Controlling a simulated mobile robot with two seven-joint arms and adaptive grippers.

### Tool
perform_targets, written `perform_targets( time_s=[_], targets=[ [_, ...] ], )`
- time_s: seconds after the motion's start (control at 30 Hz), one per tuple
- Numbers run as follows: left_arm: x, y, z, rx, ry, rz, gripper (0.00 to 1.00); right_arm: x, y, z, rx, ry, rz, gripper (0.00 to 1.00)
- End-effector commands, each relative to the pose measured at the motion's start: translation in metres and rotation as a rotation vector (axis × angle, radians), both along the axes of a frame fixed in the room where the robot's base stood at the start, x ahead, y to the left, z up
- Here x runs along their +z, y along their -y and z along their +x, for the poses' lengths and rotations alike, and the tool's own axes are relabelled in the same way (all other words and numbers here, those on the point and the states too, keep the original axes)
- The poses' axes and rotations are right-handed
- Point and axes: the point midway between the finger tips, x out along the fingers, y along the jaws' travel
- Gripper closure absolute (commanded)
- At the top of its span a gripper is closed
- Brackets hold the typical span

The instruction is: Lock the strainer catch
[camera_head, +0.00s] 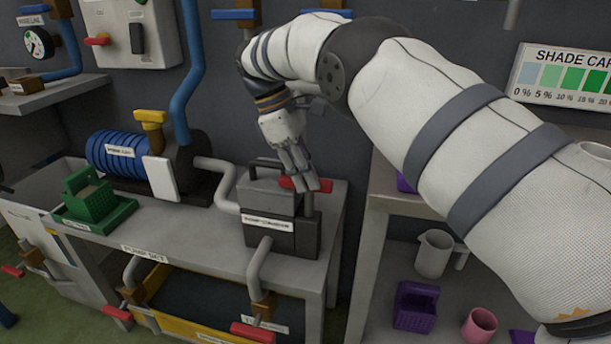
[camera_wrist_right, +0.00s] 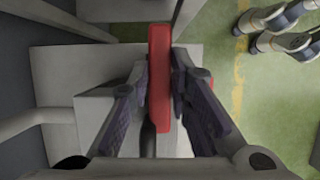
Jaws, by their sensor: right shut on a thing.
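The strainer body is a dark grey box (camera_head: 270,236) with a white label, standing on the pump bench. Its lid carries a black handle (camera_head: 266,163). The catch is a red bar (camera_head: 297,184) at the box's right side. It also shows in the right wrist view as a long red bar (camera_wrist_right: 159,80), upright in the picture. My right gripper (camera_head: 306,184) reaches down from above and is shut on the red catch. In the wrist view its fingers (camera_wrist_right: 162,92) lie on both sides of the bar. My left gripper is not in view.
A grey pipe (camera_head: 217,180) enters the strainer from the left. Below right, a shelf holds a grey jug (camera_head: 433,254), a purple basket (camera_head: 415,306) and a pink cup (camera_head: 479,326).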

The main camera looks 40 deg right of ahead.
Motion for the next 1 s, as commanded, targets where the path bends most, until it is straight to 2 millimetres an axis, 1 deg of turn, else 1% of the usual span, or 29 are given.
perform_targets(
  time_s=[0.47,0.5,0.53,0.57,1.0],
  targets=[
    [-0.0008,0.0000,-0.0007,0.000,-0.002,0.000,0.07,-0.0015,-0.0004,-0.0006,-0.015,-0.003,0.002,1.00],
    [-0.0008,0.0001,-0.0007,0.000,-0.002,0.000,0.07,-0.0016,-0.0004,-0.0006,-0.014,-0.003,0.002,0.73],
    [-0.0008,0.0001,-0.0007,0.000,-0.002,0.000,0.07,-0.0015,-0.0003,-0.0007,-0.014,-0.003,0.002,0.66],
    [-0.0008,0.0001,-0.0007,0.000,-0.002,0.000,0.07,-0.0014,-0.0004,-0.0006,-0.013,-0.003,0.002,0.62],
    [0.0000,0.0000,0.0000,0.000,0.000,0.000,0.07,0.0002,-0.0001,-0.0004,-0.006,-0.001,0.001,0.62]
  ],
)
